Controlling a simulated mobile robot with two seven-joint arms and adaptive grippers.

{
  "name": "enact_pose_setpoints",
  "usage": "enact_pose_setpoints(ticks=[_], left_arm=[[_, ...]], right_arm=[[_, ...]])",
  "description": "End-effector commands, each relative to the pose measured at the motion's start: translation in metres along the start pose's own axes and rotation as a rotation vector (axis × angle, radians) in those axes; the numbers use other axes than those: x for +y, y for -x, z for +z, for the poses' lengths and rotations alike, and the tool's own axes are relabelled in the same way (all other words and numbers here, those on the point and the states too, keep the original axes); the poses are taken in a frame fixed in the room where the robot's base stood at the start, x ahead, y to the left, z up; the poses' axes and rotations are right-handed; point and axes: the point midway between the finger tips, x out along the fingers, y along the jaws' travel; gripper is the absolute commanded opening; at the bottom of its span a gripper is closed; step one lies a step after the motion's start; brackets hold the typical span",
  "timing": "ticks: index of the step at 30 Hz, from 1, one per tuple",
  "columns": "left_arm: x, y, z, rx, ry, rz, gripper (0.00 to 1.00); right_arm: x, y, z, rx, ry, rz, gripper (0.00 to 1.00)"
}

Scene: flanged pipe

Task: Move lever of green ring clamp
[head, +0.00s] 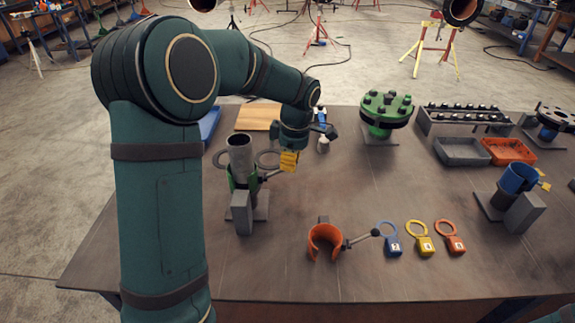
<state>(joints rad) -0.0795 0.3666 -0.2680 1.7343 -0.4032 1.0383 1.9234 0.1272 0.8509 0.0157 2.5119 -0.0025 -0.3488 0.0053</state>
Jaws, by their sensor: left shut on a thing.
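The green ring clamp (231,181) sits around an upright grey pipe (241,153) on a stand at the left of the table. Its dark lever (268,177) points right and slightly back. My left gripper (287,154) has come down from behind and right of the pipe. It is shut at the lever's outer end, beside a yellow tag (289,161); the tag and my wrist hide the exact contact. My right gripper is out of view.
An orange ring clamp (324,242) with a lever lies in front, beside several ring-shaped tags (421,246). A green flange (386,110) and a blue clamp (518,178) on a stand are farther right. The table middle is clear.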

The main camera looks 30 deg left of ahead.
Motion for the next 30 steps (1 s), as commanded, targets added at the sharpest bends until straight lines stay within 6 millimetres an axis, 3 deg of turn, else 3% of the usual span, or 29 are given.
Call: enact_pose_setpoints(ticks=[3, 8, 21, 30], left_arm=[[-0.002, -0.020, -0.002, 0.007, 0.004, -0.009, 0.00], [-0.002, -0.031, -0.002, 0.008, 0.004, -0.010, 0.00], [-0.001, -0.028, 0.001, 0.005, 0.002, -0.006, 0.00], [-0.001, -0.014, 0.029, 0.005, 0.001, -0.005, 0.00]], right_arm=[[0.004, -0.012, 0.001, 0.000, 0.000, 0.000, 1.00], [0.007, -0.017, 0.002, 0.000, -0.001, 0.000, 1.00], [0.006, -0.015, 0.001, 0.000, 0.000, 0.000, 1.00], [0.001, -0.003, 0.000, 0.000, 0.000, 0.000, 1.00]])
